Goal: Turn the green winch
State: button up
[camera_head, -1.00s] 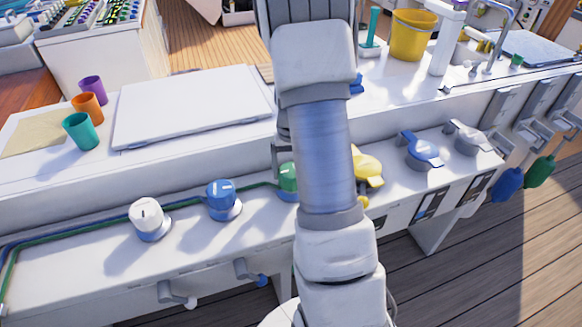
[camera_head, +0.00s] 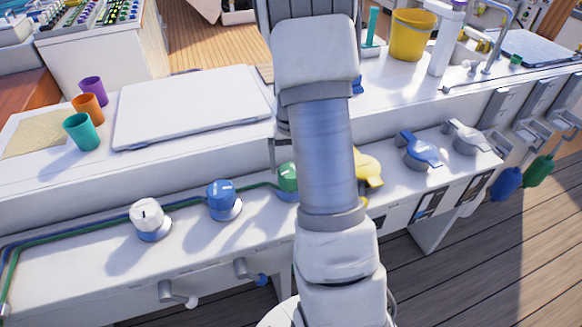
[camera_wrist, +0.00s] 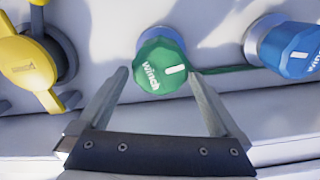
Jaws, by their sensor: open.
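The green winch knob (camera_wrist: 161,68), with a white mark and lettering on its face, sits on a white panel in the wrist view. In the head view the green knob (camera_head: 287,178) is partly hidden behind my arm. My gripper (camera_wrist: 157,78) is open. Its two fingers point toward the knob, one on either side of its lower part. I cannot tell whether either finger touches it. In the head view my gripper is hidden by the arm.
A blue knob (camera_wrist: 290,48) stands to the right of the green one and a yellow handle (camera_wrist: 30,68) to the left in the wrist view. In the head view a white knob (camera_head: 148,217) sits further left, and several cups and a flat white lid (camera_head: 190,105) lie behind.

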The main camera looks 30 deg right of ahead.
notch_tip(320, 180, up, 15)
jog(key=p, duration=0.3)
jog(key=shift+p, duration=0.35)
jog(key=s+a+r+n+t, duration=0.3)
jog(key=s+a+r, duration=0.3)
jog(key=s+a, duration=0.35)
jog(key=s+a+r+n+t, duration=0.25)
jog(key=s+a+r, duration=0.45)
jog(key=a, duration=0.4)
notch_tip(320, 180, up, 12)
jog(key=s+p, duration=0.1)
jog(key=p, duration=1.2)
jog(key=shift+s, duration=0.25)
